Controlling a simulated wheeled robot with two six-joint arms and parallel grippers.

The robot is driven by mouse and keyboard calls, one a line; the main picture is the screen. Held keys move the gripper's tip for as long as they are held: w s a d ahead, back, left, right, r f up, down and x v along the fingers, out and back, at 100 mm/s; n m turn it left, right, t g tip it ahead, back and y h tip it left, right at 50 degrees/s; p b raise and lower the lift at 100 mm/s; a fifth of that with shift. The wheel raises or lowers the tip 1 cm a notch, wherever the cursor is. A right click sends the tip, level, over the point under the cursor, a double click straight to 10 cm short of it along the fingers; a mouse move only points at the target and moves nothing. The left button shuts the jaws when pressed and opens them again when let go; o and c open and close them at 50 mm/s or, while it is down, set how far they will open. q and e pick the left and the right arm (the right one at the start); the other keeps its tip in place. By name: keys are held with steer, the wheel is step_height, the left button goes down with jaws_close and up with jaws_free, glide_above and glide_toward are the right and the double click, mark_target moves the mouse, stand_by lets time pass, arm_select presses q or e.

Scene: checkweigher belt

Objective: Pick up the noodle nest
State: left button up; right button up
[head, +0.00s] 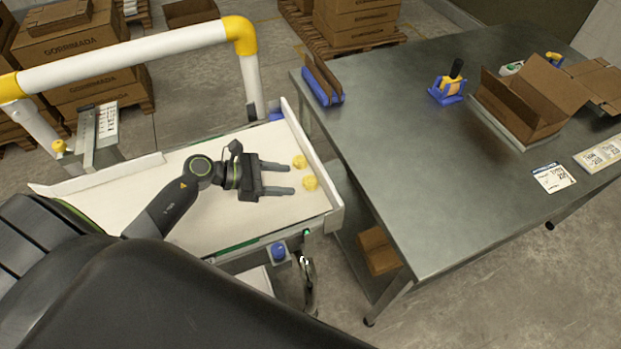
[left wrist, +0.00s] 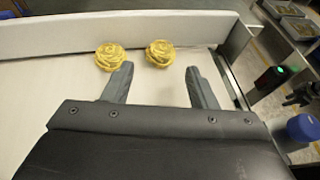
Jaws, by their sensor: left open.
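Two yellow noodle nests lie on the white belt (head: 150,190) near its right end wall. In the head view one nest (head: 299,161) is farther back and the other nest (head: 309,183) is closer to the front. My left gripper (head: 291,177) is open and empty, its fingers pointing right toward the nests. In the left wrist view, one nest (left wrist: 109,56) is just beyond the left fingertip and the other nest (left wrist: 160,53) is ahead of the gap between the fingers. Neither nest is between the fingers. My right gripper is not in view.
A raised wall (head: 312,153) closes the belt's right end. A white and yellow guard rail (head: 130,50) stands behind the belt. A steel table (head: 430,150) to the right holds an open carton (head: 520,108) and a tape dispenser (head: 449,86).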

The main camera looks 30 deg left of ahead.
mark_target(303, 182)
arm_select(q)
steer(key=shift+w+d+f+p, duration=0.1)
steer(key=shift+w+d+p, duration=0.15)
steer(key=shift+d+p, duration=0.15)
steer(key=p+x, duration=0.2)
steer(key=x, duration=0.2)
steer(key=shift+f, duration=0.15)
steer(key=shift+d+f, duration=0.1)
steer(key=shift+f, duration=0.1)
steer(key=shift+c, duration=0.2)
steer(key=c, duration=0.7)
